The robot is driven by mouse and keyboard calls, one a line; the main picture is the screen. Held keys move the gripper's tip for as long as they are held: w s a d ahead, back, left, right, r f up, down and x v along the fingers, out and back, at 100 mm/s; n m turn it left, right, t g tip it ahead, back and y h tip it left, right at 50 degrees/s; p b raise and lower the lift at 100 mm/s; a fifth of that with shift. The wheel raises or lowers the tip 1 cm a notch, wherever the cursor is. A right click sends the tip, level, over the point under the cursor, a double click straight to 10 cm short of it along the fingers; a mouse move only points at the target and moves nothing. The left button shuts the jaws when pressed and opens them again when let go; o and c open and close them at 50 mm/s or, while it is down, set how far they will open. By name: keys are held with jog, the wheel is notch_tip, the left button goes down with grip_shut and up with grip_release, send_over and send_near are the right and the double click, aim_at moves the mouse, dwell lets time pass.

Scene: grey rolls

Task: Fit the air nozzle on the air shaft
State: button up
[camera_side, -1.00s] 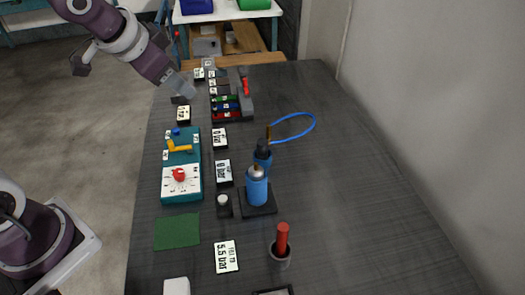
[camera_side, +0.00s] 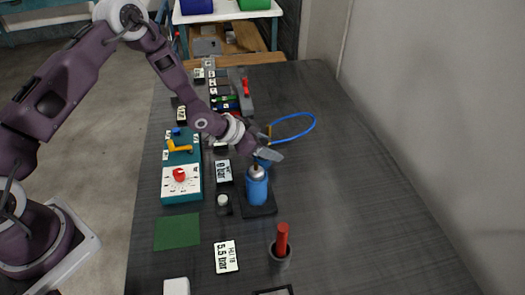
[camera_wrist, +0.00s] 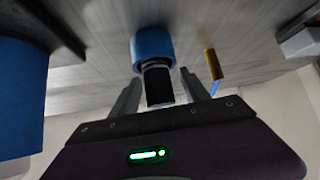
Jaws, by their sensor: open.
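A blue and black part (camera_wrist: 153,47) lies between my fingers in the wrist view; in the side view it stands behind the blue canister and my gripper mostly hides it. It may be the air nozzle. A thin brass piece (camera_side: 269,130) stands just behind, by a blue hose; it may be the air shaft. It also shows right of my fingers in the wrist view (camera_wrist: 213,64). My gripper (camera_side: 270,155) is open, its fingers (camera_wrist: 159,80) on either side of the blue and black part. I cannot tell whether they touch it.
A blue canister (camera_side: 256,190) on a black base stands close in front of my gripper. The blue hose (camera_side: 312,120) loops to the right. A teal panel (camera_side: 182,196) with a red knob is on the left, and a red rod (camera_side: 282,238) stands in front. The table's right side is clear.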

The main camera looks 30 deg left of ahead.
jog(key=shift+f, duration=0.1)
grip_shut()
notch_tip(320, 180, up, 8)
jog(key=shift+w, duration=0.1)
jog(key=s+d+r, duration=0.6)
jog(key=s+r, duration=0.6)
jog(key=r, duration=0.1)
jog(key=shift+d+r, duration=0.2)
jog(key=shift+r, duration=0.1)
jog(key=shift+s, duration=0.1)
